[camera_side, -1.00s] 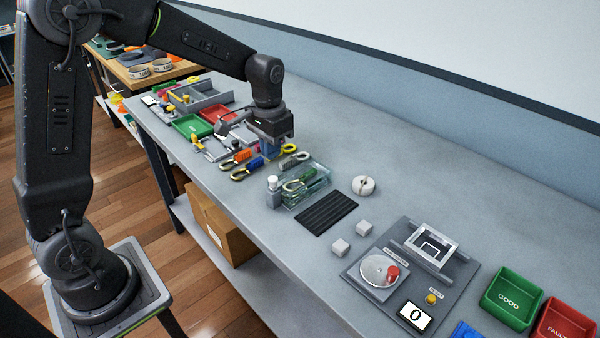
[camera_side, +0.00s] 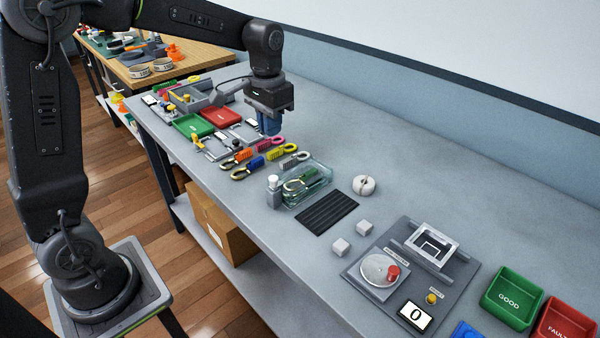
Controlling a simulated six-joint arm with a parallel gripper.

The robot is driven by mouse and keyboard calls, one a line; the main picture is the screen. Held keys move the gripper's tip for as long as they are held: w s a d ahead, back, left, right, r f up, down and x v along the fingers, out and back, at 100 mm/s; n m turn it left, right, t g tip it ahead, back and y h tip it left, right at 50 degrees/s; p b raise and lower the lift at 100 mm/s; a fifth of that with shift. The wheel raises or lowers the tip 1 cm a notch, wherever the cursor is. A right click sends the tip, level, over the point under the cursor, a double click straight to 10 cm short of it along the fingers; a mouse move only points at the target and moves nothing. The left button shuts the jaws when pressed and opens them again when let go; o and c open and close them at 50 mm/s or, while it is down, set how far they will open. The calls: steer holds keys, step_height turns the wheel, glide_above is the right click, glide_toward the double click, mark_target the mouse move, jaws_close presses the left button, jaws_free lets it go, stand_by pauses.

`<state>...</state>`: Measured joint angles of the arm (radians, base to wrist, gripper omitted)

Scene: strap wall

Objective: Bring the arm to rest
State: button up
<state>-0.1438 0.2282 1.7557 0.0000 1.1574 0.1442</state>
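My gripper (camera_side: 270,126) hangs from my wrist above the back middle of the grey bench (camera_side: 420,190), pointing down. Its blue fingers show small and close together, and I cannot tell how far apart they are. Below and in front of it lie several carabiner-like clips with coloured straps: an orange one (camera_side: 240,156), a blue one (camera_side: 252,165), a yellow one (camera_side: 284,149), a pink one (camera_side: 270,141) and a grey one (camera_side: 294,160). The gripper appears clear of them.
A clear tray (camera_side: 318,187) with a green clip stands right of the straps, beside a black ribbed mat (camera_side: 327,212). Green (camera_side: 193,125) and red (camera_side: 222,118) trays lie left. A tester with a dial (camera_side: 380,270) and GOOD (camera_side: 512,298) and FAULTY (camera_side: 565,322) bins stand right.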

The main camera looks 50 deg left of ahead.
steer(key=s+d+r+t, duration=0.2)
steer(key=s+d, duration=0.1)
steer(key=s, duration=0.7)
steer(key=s+d+r+t, duration=0.2)
steer(key=s+d+t, duration=0.1)
steer(key=s, duration=0.7)
steer(key=shift+s+t, duration=0.2)
steer(key=shift+t, duration=0.1)
steer(key=shift+o, duration=0.4)
steer(key=shift+r, duration=0.1)
